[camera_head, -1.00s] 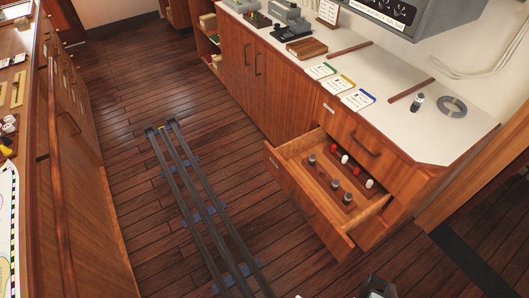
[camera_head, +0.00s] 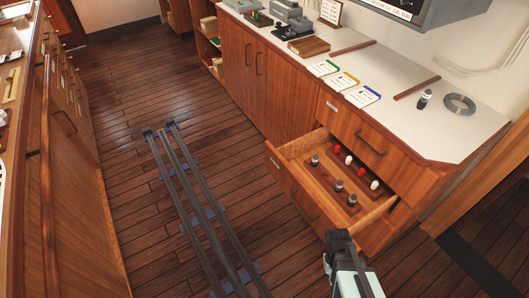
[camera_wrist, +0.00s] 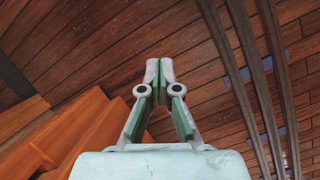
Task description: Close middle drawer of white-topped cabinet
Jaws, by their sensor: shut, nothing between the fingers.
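The cabinet with the white top (camera_head: 420,112) stands at the right in the head view. Its middle drawer (camera_head: 296,196) is pulled well out, below a shut top drawer (camera_head: 355,132). Several red, white and grey-capped pegs stand in wooden strips inside it. My gripper (camera_head: 328,264) is at the bottom of the head view, in front of the drawer's near front corner and partly hiding it. Whether it touches the drawer cannot be told. In the wrist view, its fingertips (camera_wrist: 160,64) are together and empty above the floor, with orange-brown wooden panels (camera_wrist: 88,132) at lower left.
Floor rails (camera_head: 190,190) run along the aisle, left of the open drawer. A wooden cabinet row (camera_head: 75,190) lines the left side. Cards (camera_head: 342,81), a wooden bar (camera_head: 416,88), a small cylinder (camera_head: 424,98) and a grey ring (camera_head: 459,103) lie on the white top.

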